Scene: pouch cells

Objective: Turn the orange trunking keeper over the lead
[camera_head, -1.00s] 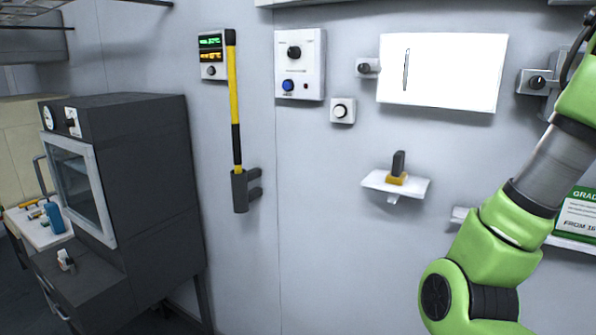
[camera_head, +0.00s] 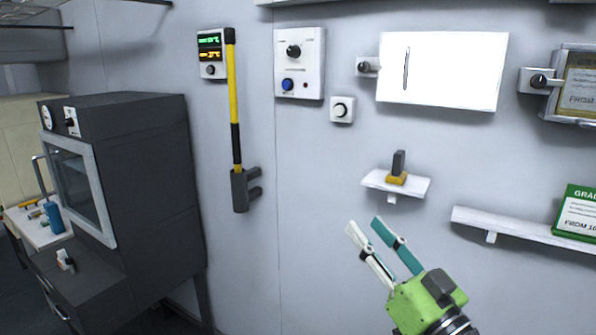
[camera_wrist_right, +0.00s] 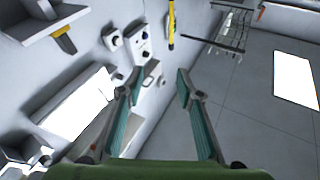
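I cannot make out an orange trunking keeper or a lead for certain in either view. A small orange piece (camera_wrist_right: 262,11) shows at the top of the right wrist view, too small to identify. My right gripper (camera_head: 365,226) is open and empty, in front of the wall below the small shelf. In the right wrist view its two teal fingers (camera_wrist_right: 160,79) stand wide apart with nothing between them. My left gripper is in neither view.
A small white shelf (camera_head: 377,181) bears a dark-handled block with an orange-yellow base (camera_head: 397,178). A longer shelf (camera_head: 500,227) holds a green sign (camera_head: 578,213). A yellow-handled tool (camera_head: 234,100) hangs on the wall. A dark oven cabinet (camera_head: 150,170) stands left.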

